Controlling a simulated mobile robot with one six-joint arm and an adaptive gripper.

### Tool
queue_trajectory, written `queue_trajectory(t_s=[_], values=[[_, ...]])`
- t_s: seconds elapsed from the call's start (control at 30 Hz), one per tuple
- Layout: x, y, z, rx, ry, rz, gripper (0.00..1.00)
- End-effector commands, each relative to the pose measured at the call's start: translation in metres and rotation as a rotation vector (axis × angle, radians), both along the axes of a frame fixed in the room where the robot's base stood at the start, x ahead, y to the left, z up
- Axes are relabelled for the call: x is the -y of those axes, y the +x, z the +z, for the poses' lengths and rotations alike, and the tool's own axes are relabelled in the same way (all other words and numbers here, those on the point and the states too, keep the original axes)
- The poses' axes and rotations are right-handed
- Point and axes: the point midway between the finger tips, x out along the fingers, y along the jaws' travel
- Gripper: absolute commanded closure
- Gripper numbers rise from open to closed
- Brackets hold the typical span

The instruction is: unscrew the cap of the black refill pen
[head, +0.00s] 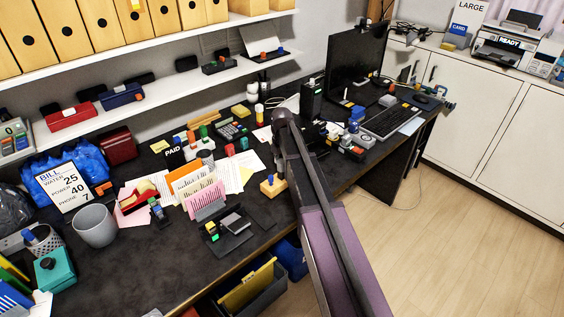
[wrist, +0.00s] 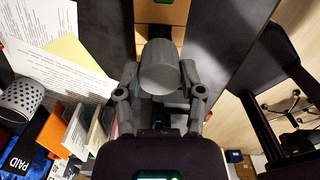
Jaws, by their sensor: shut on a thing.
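In the wrist view my gripper (wrist: 159,67) is shut on a thick dark grey cylinder (wrist: 160,66). The cylinder is seen nearly end-on, with a finger on each side. It fits the black refill pen or its cap, but I cannot tell which part is held, and no seam between cap and body shows. In the head view my own arm crosses the desk, and I cannot make out the gripper or the pen there.
A wooden block (head: 273,186) with a blue piece on it stands by the desk's front edge. Beside it are a letter rack (head: 205,198) and a black tray (head: 229,240). A perforated cup (wrist: 20,100) and papers (wrist: 55,50) lie left in the wrist view.

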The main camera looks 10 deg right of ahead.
Motion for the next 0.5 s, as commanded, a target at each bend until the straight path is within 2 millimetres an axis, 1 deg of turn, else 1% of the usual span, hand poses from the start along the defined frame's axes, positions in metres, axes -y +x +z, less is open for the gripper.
queue_trajectory(t_s=[0.33, 0.5], values=[[0.0003, -0.0002, -0.0004, -0.001, -0.001, 0.016, 1.00], [0.0003, -0.0002, -0.0004, -0.001, -0.001, 0.108, 1.00]])
